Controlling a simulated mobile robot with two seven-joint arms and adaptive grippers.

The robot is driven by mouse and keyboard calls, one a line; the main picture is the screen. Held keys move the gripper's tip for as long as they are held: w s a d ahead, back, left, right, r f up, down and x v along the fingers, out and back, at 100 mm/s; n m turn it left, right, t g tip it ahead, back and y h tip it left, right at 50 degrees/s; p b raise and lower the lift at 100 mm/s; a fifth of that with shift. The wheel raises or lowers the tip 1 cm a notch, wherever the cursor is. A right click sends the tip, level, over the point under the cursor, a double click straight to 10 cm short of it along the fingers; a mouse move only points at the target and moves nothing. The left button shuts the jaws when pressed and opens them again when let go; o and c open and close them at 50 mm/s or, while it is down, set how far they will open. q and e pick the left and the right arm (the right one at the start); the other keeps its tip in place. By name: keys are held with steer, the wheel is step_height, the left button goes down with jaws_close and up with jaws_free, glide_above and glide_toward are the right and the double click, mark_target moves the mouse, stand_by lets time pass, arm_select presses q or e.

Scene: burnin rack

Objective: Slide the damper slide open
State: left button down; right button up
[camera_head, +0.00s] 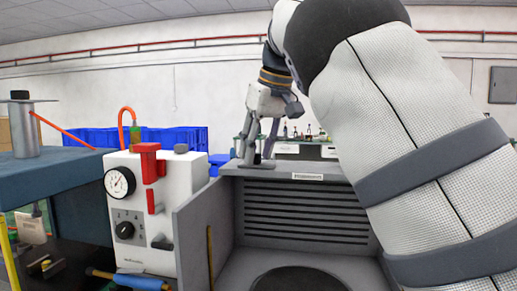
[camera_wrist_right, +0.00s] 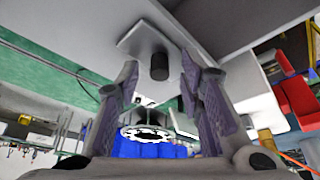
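The damper slide shows in the right wrist view as a pale grey plate (camera_wrist_right: 136,42) with a dark cylindrical knob (camera_wrist_right: 159,67). In the head view, a small grey plate (camera_head: 257,164) lies on top of the grey chamber (camera_head: 230,171), below my right gripper (camera_head: 260,152); its knob is hard to make out there. My right gripper is open, its fingers pointing down. In the wrist view, the knob appears between the fingertips (camera_wrist_right: 160,68), with a gap on each side. I cannot tell how deep it sits between them. My left gripper is not in view.
A white control unit (camera_head: 185,205) with a gauge and red handle stands left of the chamber. A blue bench (camera_head: 60,170) is farther left. Blue crates (camera_head: 90,137) and small bottles stand behind. My right arm covers the right side.

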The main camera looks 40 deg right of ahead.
mark_target(258, 169)
jaws_close()
steer(key=shift+w+a, duration=0.5)
steer(key=shift+w, duration=0.15)
jaws_free()
steer(key=shift+w+a, duration=0.1)
steer(key=shift+w, duration=0.05)
steer(key=v, duration=0.7)
steer(key=shift+r, duration=0.2)
